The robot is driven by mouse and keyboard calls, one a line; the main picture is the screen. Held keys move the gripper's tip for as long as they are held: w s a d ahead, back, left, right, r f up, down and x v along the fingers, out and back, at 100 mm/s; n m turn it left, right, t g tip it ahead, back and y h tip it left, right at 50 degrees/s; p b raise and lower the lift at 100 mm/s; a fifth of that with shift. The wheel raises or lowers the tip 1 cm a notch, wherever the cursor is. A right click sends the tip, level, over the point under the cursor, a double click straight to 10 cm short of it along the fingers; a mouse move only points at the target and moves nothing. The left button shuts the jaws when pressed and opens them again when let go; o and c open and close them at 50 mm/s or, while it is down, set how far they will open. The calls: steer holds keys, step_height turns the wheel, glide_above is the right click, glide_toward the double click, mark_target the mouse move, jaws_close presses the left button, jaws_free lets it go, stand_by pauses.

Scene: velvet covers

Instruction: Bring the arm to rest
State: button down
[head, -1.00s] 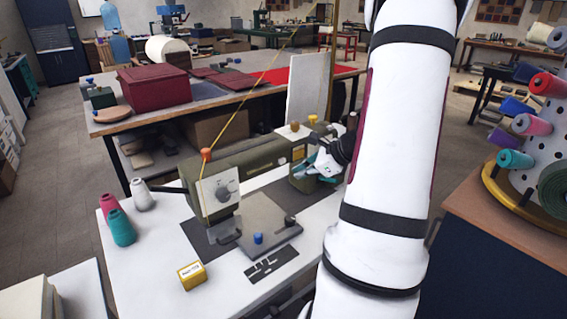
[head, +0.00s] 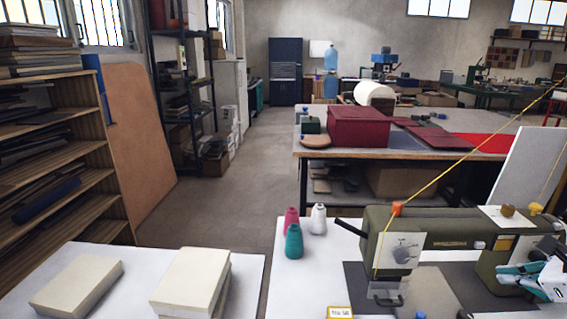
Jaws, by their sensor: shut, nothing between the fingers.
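My gripper (head: 508,276) shows at the right edge of the head view, in white, teal and black. It is shut and empty, beside the right end of the olive-green sewing machine (head: 440,228). Whether it touches the machine I cannot tell. The rest of my arm is outside the picture on the right.
The white table (head: 300,285) bears pink, teal (head: 293,242) and white thread cones and a yellow box (head: 340,312). Cream blocks (head: 190,280) lie on a white surface at front left. A yellow thread rises from the machine. A table behind holds a dark red box (head: 358,127). Open floor (head: 230,205) lies between.

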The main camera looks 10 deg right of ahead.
steer(key=w+a+r+n+g+y, duration=0.1)
steer(key=a+r+n, duration=0.35)
steer(key=a, duration=0.35)
steer(key=w+a+r+n+g+y, duration=0.1)
steer(key=a+r+n+g, duration=0.15)
steer(key=a+n, duration=0.4)
steer(key=w+a+r+n+g+y, duration=0.1)
steer(key=a+r+n, duration=0.25)
steer(key=a, duration=0.65)
steer(key=s+a+r+n+h+p, duration=0.1)
steer(key=s+a+r+n+h, duration=0.2)
steer(key=s+a+n, duration=0.9)
steer(key=shift+s+a+r+n+g+h, duration=0.4)
steer(key=shift+s+r+n, duration=0.95)
steer(key=shift+n, duration=0.9)
steer(key=shift+w+r, duration=0.15)
steer(key=shift+w, duration=0.05)
